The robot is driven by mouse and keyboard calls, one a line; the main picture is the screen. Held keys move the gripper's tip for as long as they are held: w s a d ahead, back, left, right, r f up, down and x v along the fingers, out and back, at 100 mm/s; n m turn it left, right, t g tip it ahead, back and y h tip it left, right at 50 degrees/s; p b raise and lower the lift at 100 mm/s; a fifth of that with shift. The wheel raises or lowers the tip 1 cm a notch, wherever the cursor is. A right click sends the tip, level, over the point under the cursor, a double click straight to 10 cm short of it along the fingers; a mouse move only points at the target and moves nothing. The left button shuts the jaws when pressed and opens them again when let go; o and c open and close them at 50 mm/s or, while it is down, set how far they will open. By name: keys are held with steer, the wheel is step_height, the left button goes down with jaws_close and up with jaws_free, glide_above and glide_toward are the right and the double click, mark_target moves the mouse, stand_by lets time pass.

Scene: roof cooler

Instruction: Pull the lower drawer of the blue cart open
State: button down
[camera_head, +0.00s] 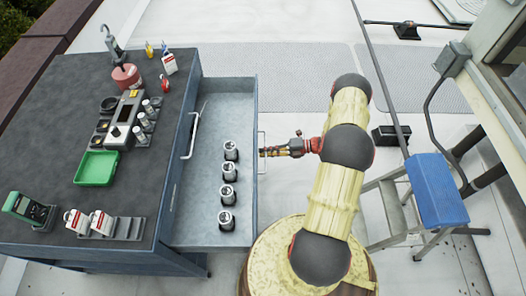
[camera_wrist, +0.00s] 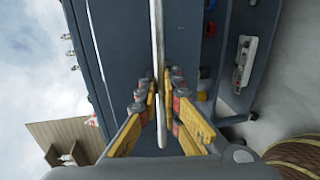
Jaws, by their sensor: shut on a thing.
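The blue cart (camera_head: 165,232) has a dark top. Its lower drawer (camera_head: 208,235) stands far out to the right, with several metal canisters in a row inside. The drawer's pale bar handle (camera_head: 262,138) is on its front. Another handle (camera_head: 188,150), on the cart's front above the drawer, stays close to the cart body. My gripper (camera_head: 268,152) is at the lower drawer's handle. In the wrist view, my gripper's yellow fingers (camera_wrist: 162,108) are shut on both sides of the handle bar (camera_wrist: 158,40). The fingertips partly hide the bar.
The cart top holds a green tray (camera_head: 96,168), a meter (camera_head: 30,210) and several small bottles and tools. A step stool with a blue top (camera_head: 436,190) stands right of my arm. A black box (camera_head: 390,136) lies behind it. Floor behind the drawer is clear.

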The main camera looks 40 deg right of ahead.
steer(key=c, duration=2.2)
jaws_free()
steer(key=shift+c, duration=0.2)
steer(key=v, duration=1.2)
steer(key=shift+f, duration=0.1)
